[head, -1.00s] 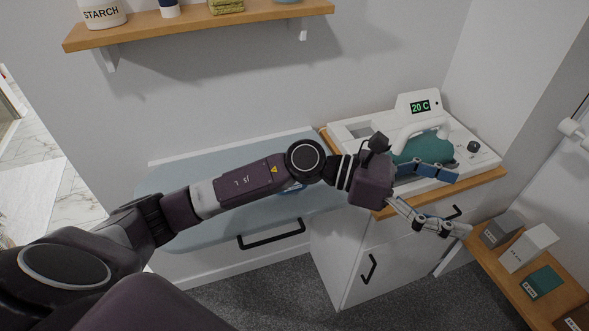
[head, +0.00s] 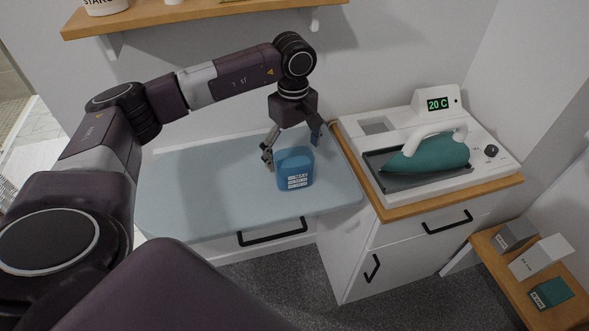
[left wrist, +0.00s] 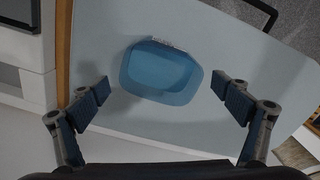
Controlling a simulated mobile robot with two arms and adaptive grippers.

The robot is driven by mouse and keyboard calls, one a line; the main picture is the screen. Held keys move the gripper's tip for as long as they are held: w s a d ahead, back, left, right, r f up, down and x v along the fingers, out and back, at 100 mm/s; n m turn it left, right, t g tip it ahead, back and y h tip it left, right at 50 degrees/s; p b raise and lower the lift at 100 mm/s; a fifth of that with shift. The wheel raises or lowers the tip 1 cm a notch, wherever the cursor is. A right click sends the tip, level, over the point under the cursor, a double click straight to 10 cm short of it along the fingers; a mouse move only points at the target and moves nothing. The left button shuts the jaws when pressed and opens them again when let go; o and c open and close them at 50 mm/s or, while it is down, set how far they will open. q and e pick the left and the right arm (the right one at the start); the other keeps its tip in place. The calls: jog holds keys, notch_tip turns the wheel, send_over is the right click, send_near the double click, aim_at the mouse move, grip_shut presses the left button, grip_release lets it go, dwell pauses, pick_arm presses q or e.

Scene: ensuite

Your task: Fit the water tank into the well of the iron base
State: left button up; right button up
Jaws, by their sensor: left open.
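The blue water tank (head: 295,172) stands upright on the pale blue ironing board, its white label facing the front. It also shows from above in the left wrist view (left wrist: 160,72). My left gripper (head: 292,150) is open above the tank, pointing down. In the left wrist view its fingers stand apart on either side of the tank, with gaps, and do not appear to touch it. The white iron base (head: 438,196) sits on the wooden-topped cabinet to the right. Its square well (head: 377,126) at the back left looks empty. My right gripper is not in view.
A teal iron (head: 433,158) rests on the base's dark plate, beside the well. The ironing board (head: 210,190) is otherwise clear. A wall shelf (head: 215,12) hangs above the board. Several boxes stand on a low wooden shelf (head: 500,262) at right.

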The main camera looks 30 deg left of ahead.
aim_at(294, 166)
pick_arm(q)
jog(key=f+p, duration=0.2)
jog(key=f, duration=0.1)
jog(key=shift+s+d+f, duration=0.2)
jog(key=shift+f, duration=0.75)
jog(key=c, duration=1.5)
jog(key=shift+w+r, duration=0.1)
jog(key=shift+c, duration=0.6)
jog(key=shift+r, duration=0.15)
